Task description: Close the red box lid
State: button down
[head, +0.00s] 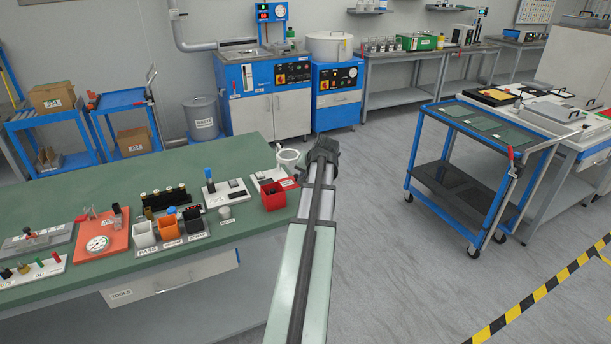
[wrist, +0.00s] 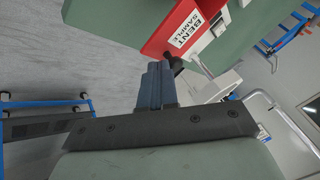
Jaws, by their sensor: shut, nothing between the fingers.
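The red box (head: 273,202) stands near the right end of the green bench, and a dark opening shows at its top. I cannot clearly tell its lid from its body. In the wrist view a red surface (wrist: 158,38) with a white label reading "BENT SAMPLE" lies just beyond the fingertips, with a small black knob-like part (wrist: 172,59) at its edge. My gripper (wrist: 155,72) is shut and empty, its fingers pointing toward that red surface; I cannot tell whether they touch it. In the head view my gripper end (head: 324,150) is to the right of the box, partly hidden by my arm.
A blue cart (head: 480,130) stands on the right. Open floor lies between bench and cart.

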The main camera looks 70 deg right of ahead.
aim_at(285, 189)
jog(key=w+a, duration=0.5)
jog(key=shift+a, duration=0.1)
dwell(0.3)
jog(key=s, duration=0.4)
jog(key=shift+s, duration=0.25)
jog(key=v, duration=0.9)
jog(key=shift+r, duration=0.45)
jog(key=shift+s, duration=0.1)
